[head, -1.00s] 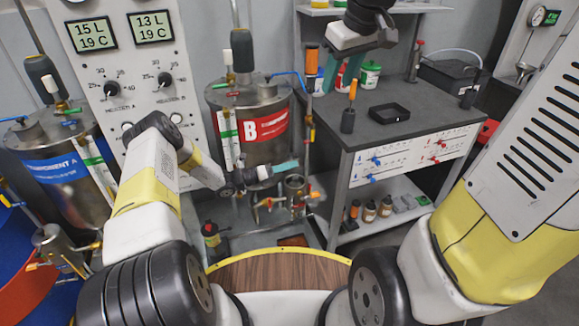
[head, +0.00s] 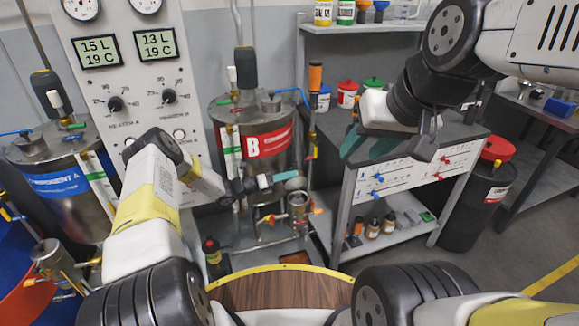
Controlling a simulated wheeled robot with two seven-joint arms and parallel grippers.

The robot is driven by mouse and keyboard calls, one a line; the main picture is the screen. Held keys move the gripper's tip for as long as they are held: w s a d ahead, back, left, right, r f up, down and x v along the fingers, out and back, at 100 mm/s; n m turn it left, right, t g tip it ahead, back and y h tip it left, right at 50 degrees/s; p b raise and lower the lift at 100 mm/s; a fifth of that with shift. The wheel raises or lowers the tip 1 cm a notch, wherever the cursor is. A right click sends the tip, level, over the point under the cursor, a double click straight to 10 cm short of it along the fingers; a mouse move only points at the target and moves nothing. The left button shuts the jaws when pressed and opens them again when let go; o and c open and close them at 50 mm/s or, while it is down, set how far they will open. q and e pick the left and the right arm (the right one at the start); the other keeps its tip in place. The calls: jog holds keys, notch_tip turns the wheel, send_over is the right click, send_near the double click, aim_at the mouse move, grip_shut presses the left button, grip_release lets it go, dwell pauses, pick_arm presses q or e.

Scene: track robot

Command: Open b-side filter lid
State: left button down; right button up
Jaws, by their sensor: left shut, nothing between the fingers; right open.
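The B-side filter is a small metal cylinder (head: 298,207) with red-handled valves, low in front of the B tank (head: 262,140) with its red label. A rounded grey piece (head: 296,183) sits just above it, beside my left fingertips; I cannot tell if this is the filter lid or whether it is raised. My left gripper (head: 284,179) is shut and empty, its teal fingers level above the filter. My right gripper (head: 372,148) is open and empty, teal fingers spread at the bench's front edge, to the right of and higher than the filter.
The dark bench (head: 452,138) on the right carries red- and green-lidded jars, partly hidden by my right arm. Small bottles stand on its lower shelf (head: 395,240). The A tank (head: 60,185) is at left, a black drum (head: 480,205) at right. Floor at lower right is clear.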

pick_arm(q)
jog(key=s+r, duration=0.3)
jog(key=s, duration=0.5)
jog(key=s+r, duration=0.2)
jog(key=s, duration=0.6)
jog(key=s+a+r+m+g+y, duration=0.2)
jog(key=s+r+m+g+y, duration=0.2)
jog(key=s+r+m, duration=0.35)
jog(key=s+a+r+m+g+y, duration=0.2)
jog(key=s+r+m+g+y, duration=0.15)
jog(key=r+m, duration=0.6)
jog(key=s+a+r+m+t+y, duration=0.7)
jog(key=s+a+r+m, duration=0.5)
jog(key=r+m, duration=0.2)
jog(key=shift+a+r, duration=0.25)
jog(key=shift+a, duration=0.05)
jog(key=shift+t+y, duration=0.25)
